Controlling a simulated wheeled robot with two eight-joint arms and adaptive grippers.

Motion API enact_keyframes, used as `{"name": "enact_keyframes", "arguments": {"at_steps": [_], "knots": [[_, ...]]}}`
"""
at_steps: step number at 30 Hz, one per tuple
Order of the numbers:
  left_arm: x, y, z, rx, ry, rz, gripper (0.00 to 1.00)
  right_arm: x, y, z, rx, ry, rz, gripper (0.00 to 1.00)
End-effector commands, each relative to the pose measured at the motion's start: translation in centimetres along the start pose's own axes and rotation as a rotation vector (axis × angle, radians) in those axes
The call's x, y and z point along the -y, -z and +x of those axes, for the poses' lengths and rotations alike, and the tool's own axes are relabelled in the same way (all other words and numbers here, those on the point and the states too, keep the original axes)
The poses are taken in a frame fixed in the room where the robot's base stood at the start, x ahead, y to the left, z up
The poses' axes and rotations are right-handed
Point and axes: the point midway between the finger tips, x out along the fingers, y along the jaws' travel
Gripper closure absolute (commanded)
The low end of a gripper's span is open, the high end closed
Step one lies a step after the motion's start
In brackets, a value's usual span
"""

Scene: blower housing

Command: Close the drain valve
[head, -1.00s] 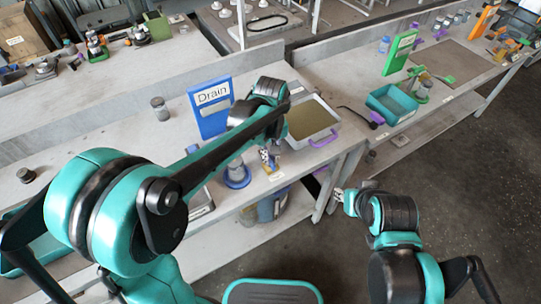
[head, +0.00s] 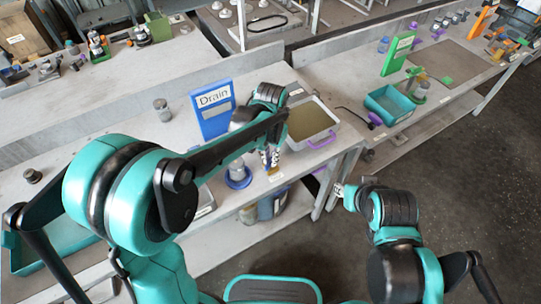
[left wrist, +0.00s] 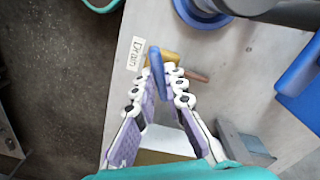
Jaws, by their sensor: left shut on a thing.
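The drain valve is a small brass fitting (left wrist: 163,58) at the bench's front edge, with a blue lever (left wrist: 157,72). A white label (left wrist: 136,53) reading "Drain" lies beside it. My left gripper (left wrist: 162,78) is shut on the blue lever, which stands between its white-knuckled fingertips. In the head view my left gripper (head: 269,158) comes down from above, and its fingers hide most of the valve. The lever's exact angle to the pipe is hard to tell. My right gripper (head: 340,190) hangs off the bench's front edge, away from the valve; its jaws are too small to read.
A blue "Drain" sign (head: 212,111) stands behind the valve. A blue-based grey cylinder (head: 238,172) is just left of it. A tray with a purple handle (head: 311,122) is to the right. Containers (head: 268,207) sit on the shelf below.

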Motion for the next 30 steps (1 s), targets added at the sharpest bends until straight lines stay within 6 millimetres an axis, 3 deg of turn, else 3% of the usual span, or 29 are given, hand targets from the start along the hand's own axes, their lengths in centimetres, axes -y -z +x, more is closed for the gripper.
{"name": "enact_keyframes", "arguments": {"at_steps": [15,30], "knots": [[0.01,0.01,-0.05,0.0,0.0,0.416,1.0,0.0,0.56,-0.79,0.0,0.0,0.0,0.66],[0.01,0.02,0.0,0.0,0.0,0.554,1.0,0.0,0.68,-0.95,0.0,0.0,0.0,0.66]]}}
